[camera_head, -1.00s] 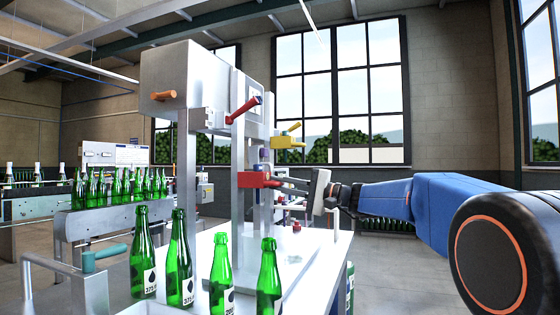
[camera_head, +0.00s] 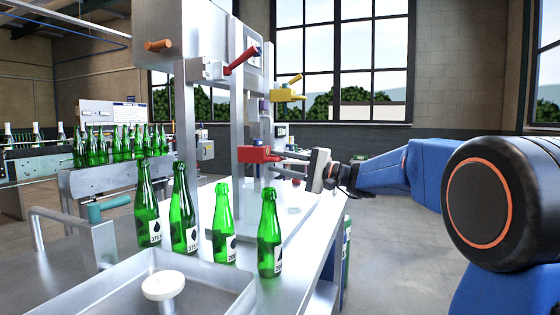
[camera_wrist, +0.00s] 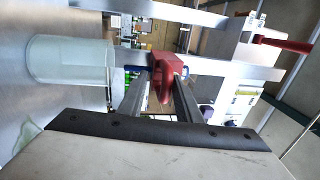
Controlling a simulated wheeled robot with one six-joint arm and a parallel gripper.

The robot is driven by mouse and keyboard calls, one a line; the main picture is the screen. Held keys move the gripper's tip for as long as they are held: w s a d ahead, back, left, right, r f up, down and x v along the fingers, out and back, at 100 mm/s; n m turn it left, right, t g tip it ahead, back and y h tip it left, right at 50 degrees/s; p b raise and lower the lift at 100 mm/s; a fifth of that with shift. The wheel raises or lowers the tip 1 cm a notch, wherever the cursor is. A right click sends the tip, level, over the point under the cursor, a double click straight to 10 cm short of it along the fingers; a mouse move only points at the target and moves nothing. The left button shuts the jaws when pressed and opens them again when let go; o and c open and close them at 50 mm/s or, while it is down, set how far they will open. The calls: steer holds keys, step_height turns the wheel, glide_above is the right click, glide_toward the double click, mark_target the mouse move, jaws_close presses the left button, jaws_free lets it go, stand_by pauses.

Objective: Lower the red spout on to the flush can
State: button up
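The red spout (camera_head: 258,154) sits on the upright metal column of the bench machine in the head view. In the wrist view the red spout (camera_wrist: 164,78) lies ahead of my gripper, its rounded end between the two fingers. My gripper (camera_head: 281,162) reaches it from the right, at about its height. In the wrist view my gripper's fingers (camera_wrist: 158,82) stand apart, with a gap beside the red part; I see no clear grip. A clear glass can (camera_wrist: 72,60) is at the left of the wrist view, apart from the fingers. In the head view it is too faint to make out well.
Several green bottles (camera_head: 183,210) stand at the bench's front left, near a metal tray (camera_head: 205,268) with a white disc (camera_head: 163,285). A red lever (camera_head: 243,60) and a yellow handle (camera_head: 287,94) are higher on the machine. Bench surface right of the bottles is mostly clear.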

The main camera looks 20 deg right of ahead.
steer(key=shift+s+r, duration=0.1)
steer(key=shift+r, duration=0.05)
steer(key=shift+s+d, duration=0.1)
steer(key=shift+d, duration=0.15)
steer(key=v, duration=1.6)
steer(key=shift+s+d+f, duration=0.2)
steer(key=shift+s+d, duration=0.05)
steer(key=shift+d, duration=0.05)
